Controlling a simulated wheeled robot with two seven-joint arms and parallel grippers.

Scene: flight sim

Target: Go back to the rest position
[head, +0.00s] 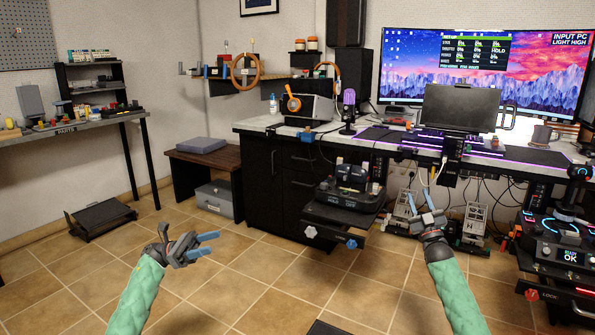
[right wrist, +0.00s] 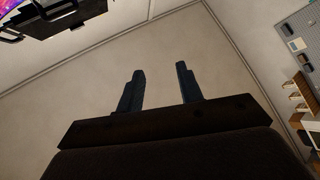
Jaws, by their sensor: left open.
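My left gripper (head: 207,243) is at the lower left of the head view, above the tiled floor. Its two blue fingers are apart and nothing is between them. My right gripper (head: 425,205) is at the lower right of the head view, pointing up in the picture, in front of the desk's underside. In the right wrist view, the right gripper's two dark blue fingers (right wrist: 160,88) stand well apart with only a plain pale surface behind them. Neither gripper touches anything that I can see.
A desk (head: 545,157) with a wide monitor (head: 440,60) stands at the back right. A black flight-control unit (head: 345,205) on a low mount is between the grippers. Another control stack (head: 560,255) stands at the right edge. The tiled floor (head: 265,290) is clear in the middle.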

